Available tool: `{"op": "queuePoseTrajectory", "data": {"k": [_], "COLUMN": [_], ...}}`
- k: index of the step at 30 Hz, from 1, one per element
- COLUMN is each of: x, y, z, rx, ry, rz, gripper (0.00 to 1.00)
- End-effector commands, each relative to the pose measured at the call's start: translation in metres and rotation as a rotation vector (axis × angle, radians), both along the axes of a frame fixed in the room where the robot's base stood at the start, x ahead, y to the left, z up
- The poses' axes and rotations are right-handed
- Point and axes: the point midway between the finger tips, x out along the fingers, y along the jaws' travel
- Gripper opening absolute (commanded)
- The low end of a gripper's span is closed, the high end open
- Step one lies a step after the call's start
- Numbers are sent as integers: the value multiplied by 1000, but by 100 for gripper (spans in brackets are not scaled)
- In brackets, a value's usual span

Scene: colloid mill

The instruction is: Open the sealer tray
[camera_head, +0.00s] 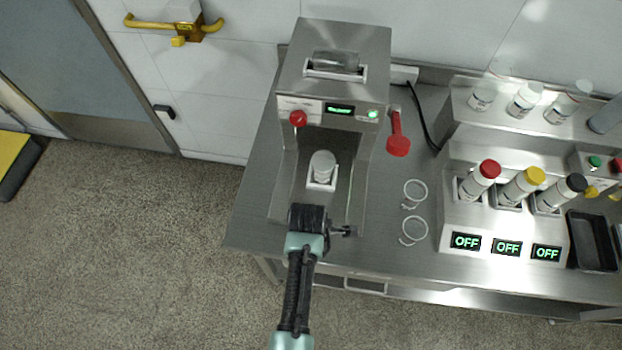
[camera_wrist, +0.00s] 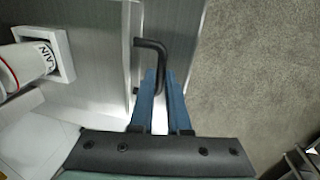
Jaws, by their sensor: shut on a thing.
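The sealer is a steel machine (camera_head: 335,75) on the counter. Its tray (camera_wrist: 100,40) shows in the wrist view as a grey metal plate with a white square holder (camera_wrist: 63,52). A white bottle (camera_wrist: 25,65) with a printed label stands in the holder. In the head view the bottle (camera_head: 322,165) sits inside the machine's open front. A black bent handle (camera_wrist: 150,45) is at the tray's edge. My gripper (camera_wrist: 160,85) has its blue fingers shut on this handle.
The floor (camera_head: 150,260) in front is clear.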

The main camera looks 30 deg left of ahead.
Motion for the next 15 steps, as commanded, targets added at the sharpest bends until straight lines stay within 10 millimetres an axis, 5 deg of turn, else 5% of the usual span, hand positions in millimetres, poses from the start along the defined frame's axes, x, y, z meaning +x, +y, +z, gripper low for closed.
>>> {"op": "queuePoseTrajectory", "data": {"k": [5, 6, 10, 15], "x": [1, 1, 1, 0], "y": [0, 0, 0, 0], "z": [0, 0, 0, 0], "rx": [0, 0, 0, 0], "ry": [-1, -1, -1, -1], "rz": [0, 0, 0, 0], "gripper": [0, 20, 44, 45]}}
